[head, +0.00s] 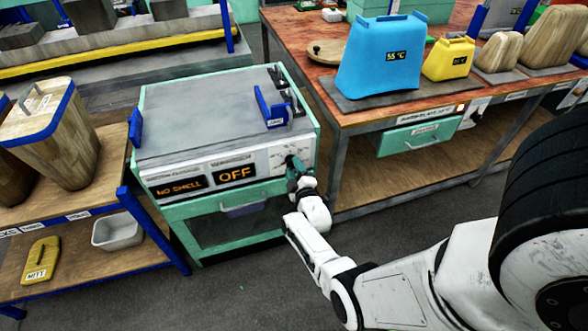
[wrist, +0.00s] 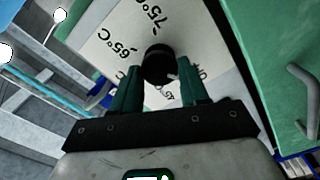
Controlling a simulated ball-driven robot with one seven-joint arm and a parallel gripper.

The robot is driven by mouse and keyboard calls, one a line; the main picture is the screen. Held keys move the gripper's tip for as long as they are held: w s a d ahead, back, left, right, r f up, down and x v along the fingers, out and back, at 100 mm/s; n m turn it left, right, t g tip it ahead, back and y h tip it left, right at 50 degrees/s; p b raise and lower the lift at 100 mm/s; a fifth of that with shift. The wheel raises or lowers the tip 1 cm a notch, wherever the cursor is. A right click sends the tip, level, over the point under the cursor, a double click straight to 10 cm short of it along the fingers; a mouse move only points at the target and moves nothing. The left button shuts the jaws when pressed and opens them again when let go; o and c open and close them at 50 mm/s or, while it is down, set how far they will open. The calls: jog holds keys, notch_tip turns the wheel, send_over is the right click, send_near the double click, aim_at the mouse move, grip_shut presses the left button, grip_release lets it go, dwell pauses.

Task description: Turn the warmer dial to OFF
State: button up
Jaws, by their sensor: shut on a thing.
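The warmer is the green-framed cabinet (head: 225,128) with a grey top. Its front panel shows two lit displays, NO SHELL (head: 180,186) and OFF (head: 234,174). The black round dial (wrist: 158,66) is on the white panel (wrist: 108,45) in the wrist view, with 75°C and 65°C markings around it. A small pale mark on the dial's edge points to the lower right, towards lettering partly hidden by a finger. My gripper (wrist: 158,80) has its green fingers closed on either side of the dial. In the head view my gripper (head: 296,181) covers most of the dial.
A wooden bench (head: 290,40) at the back right carries a blue 55 °C container (head: 375,62) and a yellow one (head: 447,60). A shelf (head: 100,150) with wooden blocks stands at the left. Grey floor is clear in front of the warmer.

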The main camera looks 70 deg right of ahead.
jog(key=o, duration=1)
jog(key=shift+o, duration=0.2)
jog(key=shift+s+a+p, duration=0.25)
jog(key=shift+a+p, duration=0.15)
jog(key=p+v, duration=0.5)
jog(key=v, duration=0.4)
jog(key=shift+s+a+p, duration=0.3)
jog(key=shift+f, duration=0.1)
